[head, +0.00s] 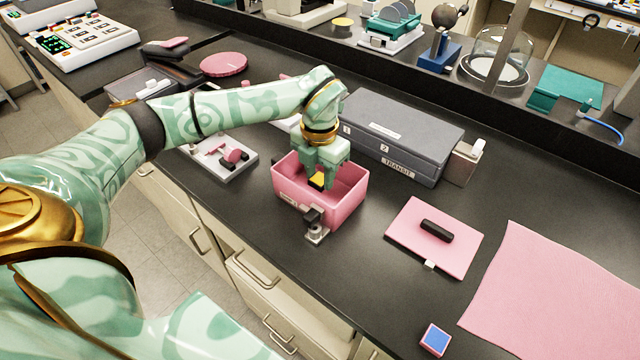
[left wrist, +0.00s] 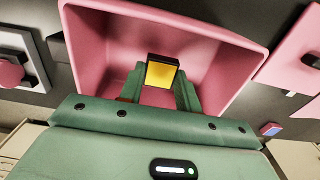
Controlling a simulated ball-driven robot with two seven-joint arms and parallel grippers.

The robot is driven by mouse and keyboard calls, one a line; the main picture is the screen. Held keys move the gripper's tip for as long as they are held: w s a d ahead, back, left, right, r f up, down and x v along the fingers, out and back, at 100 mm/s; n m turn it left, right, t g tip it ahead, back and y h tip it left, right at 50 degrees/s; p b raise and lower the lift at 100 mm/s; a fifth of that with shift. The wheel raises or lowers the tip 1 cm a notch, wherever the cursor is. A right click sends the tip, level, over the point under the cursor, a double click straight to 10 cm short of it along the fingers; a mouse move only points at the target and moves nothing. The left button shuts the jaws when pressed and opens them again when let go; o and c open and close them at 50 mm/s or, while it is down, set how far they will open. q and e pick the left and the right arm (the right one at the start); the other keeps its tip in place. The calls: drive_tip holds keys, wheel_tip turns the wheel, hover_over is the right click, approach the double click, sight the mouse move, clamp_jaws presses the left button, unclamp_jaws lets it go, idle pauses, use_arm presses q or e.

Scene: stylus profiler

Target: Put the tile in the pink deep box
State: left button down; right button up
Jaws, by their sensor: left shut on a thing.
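The yellow tile with a dark edge (head: 317,181) is held between the fingertips of my left gripper (head: 319,177). The pink deep box (head: 345,207) stands on the dark bench, and the gripper points down into its open top. In the left wrist view the tile (left wrist: 161,73) shows between the green fingers (left wrist: 160,88), with the pink box (left wrist: 95,50) around and behind it. The tile is over the inside of the box; I cannot tell whether it touches the floor. My right gripper is not in view.
A grey transit case (head: 400,135) stands just behind the box. A small dark and metal fitting (head: 316,228) is at its front. A white tray (head: 225,165) lies to the left. A pink pad with a black object (head: 435,235) and a blue-topped block (head: 434,339) lie to the right.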

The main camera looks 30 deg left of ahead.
sight(320, 179)
use_arm(q)
wheel_tip(320, 179, down, 3)
drive_tip(key=shift+f+b, duration=0.2)
drive_tip(key=shift+b, duration=0.2)
drive_tip(key=shift+r, duration=0.1)
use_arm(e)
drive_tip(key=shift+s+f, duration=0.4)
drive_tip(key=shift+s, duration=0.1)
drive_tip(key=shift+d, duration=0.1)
use_arm(q)
drive_tip(key=c, duration=1)
unclamp_jaws()
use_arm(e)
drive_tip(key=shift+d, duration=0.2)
use_arm(q)
wheel_tip(320, 179, up, 12)
drive_tip(key=p, duration=0.2)
drive_tip(key=shift+f+p, duration=0.25)
drive_tip(key=shift+p, duration=0.1)
drive_tip(key=shift+r, duration=0.25)
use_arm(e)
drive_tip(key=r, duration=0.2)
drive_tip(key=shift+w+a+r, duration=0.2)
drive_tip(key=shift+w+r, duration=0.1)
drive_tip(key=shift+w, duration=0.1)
